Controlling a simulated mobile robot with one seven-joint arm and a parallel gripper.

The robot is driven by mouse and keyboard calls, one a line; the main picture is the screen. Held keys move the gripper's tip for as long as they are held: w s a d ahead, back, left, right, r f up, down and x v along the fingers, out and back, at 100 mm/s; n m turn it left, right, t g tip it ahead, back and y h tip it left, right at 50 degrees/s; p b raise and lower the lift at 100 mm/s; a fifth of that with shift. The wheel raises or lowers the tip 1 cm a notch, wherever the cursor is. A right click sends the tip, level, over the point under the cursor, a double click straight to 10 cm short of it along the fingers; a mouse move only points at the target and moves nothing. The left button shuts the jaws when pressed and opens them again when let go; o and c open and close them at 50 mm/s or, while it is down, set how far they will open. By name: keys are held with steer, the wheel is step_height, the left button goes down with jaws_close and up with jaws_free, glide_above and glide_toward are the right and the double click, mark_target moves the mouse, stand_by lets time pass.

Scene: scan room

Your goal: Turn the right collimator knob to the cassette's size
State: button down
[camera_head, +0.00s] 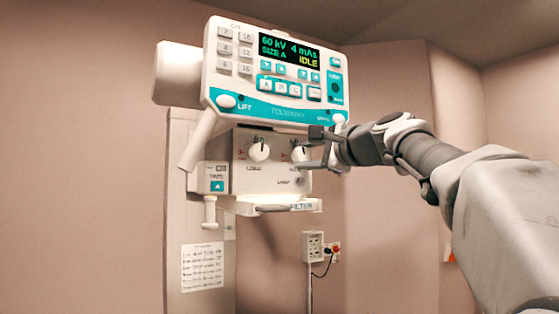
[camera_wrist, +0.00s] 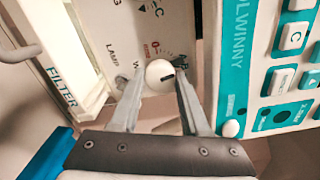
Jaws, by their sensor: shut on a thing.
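The right collimator knob (camera_head: 298,153) is white and round, on the front of the collimator box under the control panel. In the wrist view the knob (camera_wrist: 157,72) sits between the two grey fingers of my gripper (camera_wrist: 160,76), and a short dark pointer mark shows on it. My gripper (camera_head: 317,149) is shut on this knob, reaching in from the right. The left collimator knob (camera_head: 259,151) is white and free. Scale letters and a red mark show beside the held knob, partly hidden by the fingers. I see no cassette.
The control panel (camera_head: 275,108) overhangs the knobs closely; its display (camera_head: 289,50) reads 60 kV, 4 mAs, SIZE A, IDLE. The filter tray (camera_head: 275,205) juts out below the box. A handle (camera_head: 198,140) hangs at the left. A socket (camera_head: 313,246) with cables is on the wall.

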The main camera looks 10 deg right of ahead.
steer(key=shift+n, duration=0.4)
steer(key=shift+c, duration=1.9)
jaws_free()
steer(key=b+v, duration=0.2)
steer(key=v, duration=1.5)
steer(key=shift+s, duration=0.2)
